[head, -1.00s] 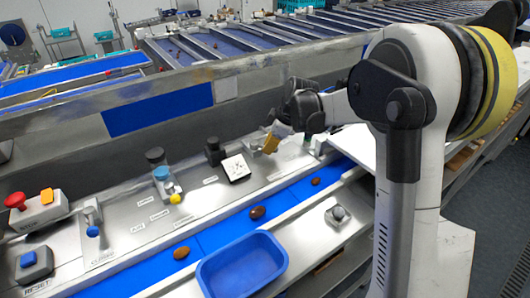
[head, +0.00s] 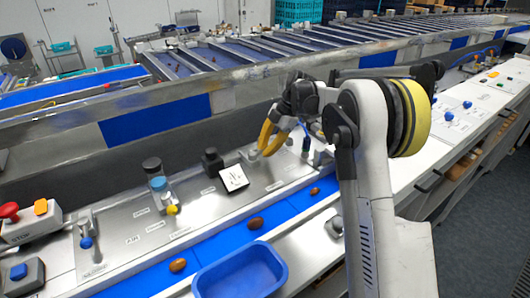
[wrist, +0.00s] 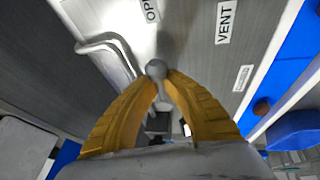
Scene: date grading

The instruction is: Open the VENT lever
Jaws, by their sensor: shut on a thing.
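The VENT lever's round grey knob (wrist: 156,69) is between the yellow fingertips in the wrist view. My gripper (wrist: 158,76) is shut on this knob. The VENT label (wrist: 225,20) is on the steel panel just beyond, with a partly cut-off label starting "OP" (wrist: 150,10) to its left. In the head view my gripper (head: 265,153) points down at the panel's far right part, by the back wall. The lever's shaft is hidden by the fingers, and its angle cannot be told.
A grey bent rail (wrist: 105,45) runs close to the left finger. In the head view, a white tilted card (head: 234,178) and a black knob (head: 212,162) stand left of my gripper. A blue belt (head: 215,236) with several dates and a blue tray (head: 240,270) lie in front.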

